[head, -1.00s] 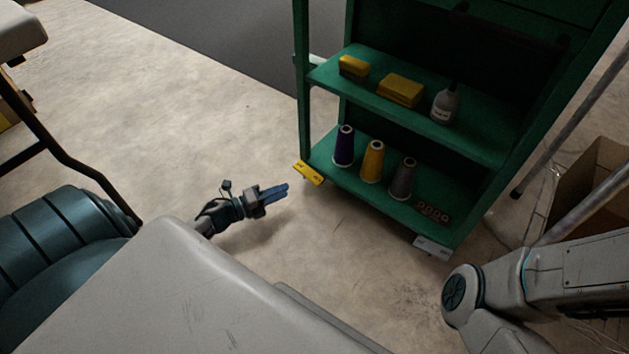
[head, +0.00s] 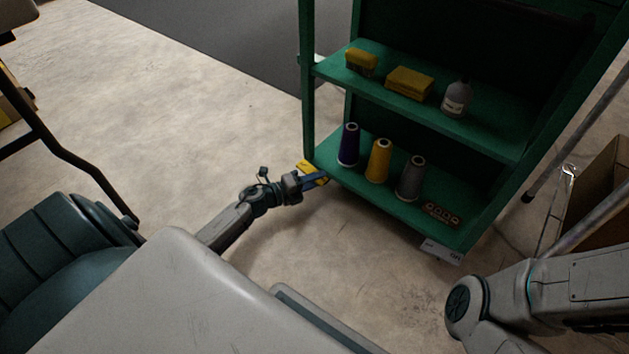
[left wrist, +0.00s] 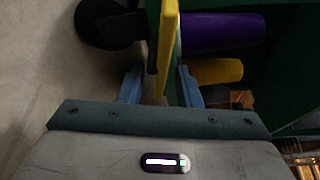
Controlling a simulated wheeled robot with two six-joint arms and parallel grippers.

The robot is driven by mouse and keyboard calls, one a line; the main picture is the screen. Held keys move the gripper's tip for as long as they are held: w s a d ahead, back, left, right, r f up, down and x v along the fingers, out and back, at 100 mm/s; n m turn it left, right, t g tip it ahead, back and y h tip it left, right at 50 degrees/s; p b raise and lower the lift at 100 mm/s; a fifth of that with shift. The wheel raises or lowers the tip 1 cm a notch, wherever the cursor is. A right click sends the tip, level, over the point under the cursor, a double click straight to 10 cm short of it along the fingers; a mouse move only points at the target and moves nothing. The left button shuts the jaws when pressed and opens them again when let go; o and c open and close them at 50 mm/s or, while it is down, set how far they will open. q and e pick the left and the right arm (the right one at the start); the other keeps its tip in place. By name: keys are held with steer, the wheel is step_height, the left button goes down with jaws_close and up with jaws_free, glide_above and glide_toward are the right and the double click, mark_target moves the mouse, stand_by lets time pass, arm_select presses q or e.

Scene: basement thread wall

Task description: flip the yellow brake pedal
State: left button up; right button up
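The yellow brake pedal (head: 307,167) sits low at the near left corner of the green cart, partly hidden by my left gripper in the head view. In the left wrist view the pedal (left wrist: 168,40) is a narrow yellow bar seen nearly edge-on. My left gripper (head: 318,180) is at the pedal. In the left wrist view the two blue fingers (left wrist: 161,88) are apart, one on each side of the pedal's line. I cannot tell whether either finger touches it. My right arm shows at the lower right of the head view, but its gripper is out of sight.
The green cart (head: 307,110) holds purple (head: 348,146), yellow (head: 378,162) and grey (head: 410,180) thread cones on its lower shelf. A grey-white pedal (head: 441,251) is at its near right corner. A dark caster (left wrist: 100,22) is beside the yellow pedal. Floor left of the cart is clear.

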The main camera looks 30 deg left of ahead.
arm_select(q)
jaws_close()
steer(key=n, duration=0.1)
steer(key=n+t+h+p, duration=0.1)
steer(key=n, duration=0.1)
steer(key=shift+a+r, duration=0.1)
steer(key=shift+r, duration=0.3)
steer(key=shift+a+r+n+t, duration=0.1)
steer(key=shift+n+t, duration=0.3)
steer(key=shift+n, duration=0.6)
jaws_free()
steer(key=shift+s, duration=0.1)
steer(key=p+v, duration=0.4)
steer(key=v, duration=0.5)
steer(key=shift+s+a, duration=0.15)
steer(key=shift+s, duration=0.05)
steer(key=shift+s+a+p, duration=0.25)
steer(key=shift+s+p, duration=0.05)
steer(key=shift+s, duration=0.25)
